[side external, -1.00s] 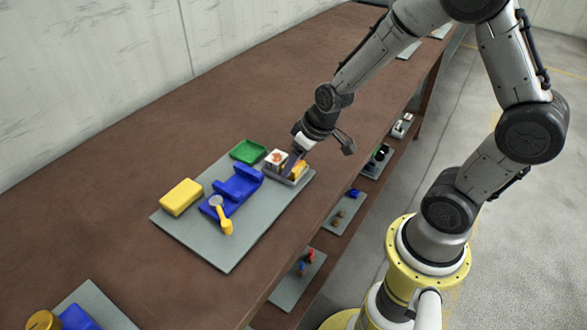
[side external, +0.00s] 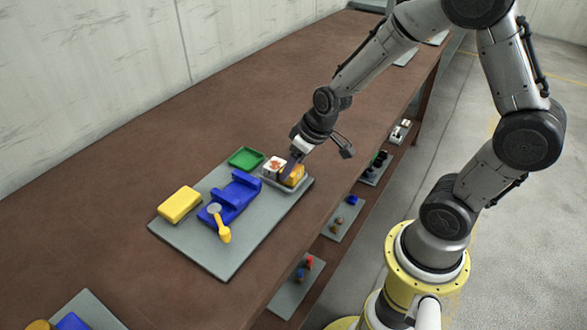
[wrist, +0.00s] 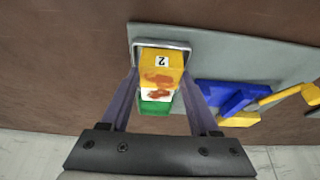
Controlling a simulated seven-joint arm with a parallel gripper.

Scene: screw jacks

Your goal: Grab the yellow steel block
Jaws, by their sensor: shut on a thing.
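A yellow block marked 2 (wrist: 162,62) sits in a small metal-rimmed tray (wrist: 146,42) at the mat's right end. In the side view, this block (side external: 294,174) is beside a white block with orange marks (side external: 273,167). My gripper (side external: 291,166) reaches down over it. In the wrist view, my gripper's fingers (wrist: 160,76) lie on both sides of the yellow block, shut on it. They partly hide it in the side view. The white block (wrist: 156,95) shows below it in the wrist view. A larger plain yellow block (side external: 180,204) lies at the mat's left.
A blue screw jack (side external: 232,198) with a yellow handle (side external: 223,231) lies mid-mat (side external: 222,265). Brown table (side external: 120,200) is clear behind the mat. Shelves with small parts (side external: 342,218) are below the table's edge.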

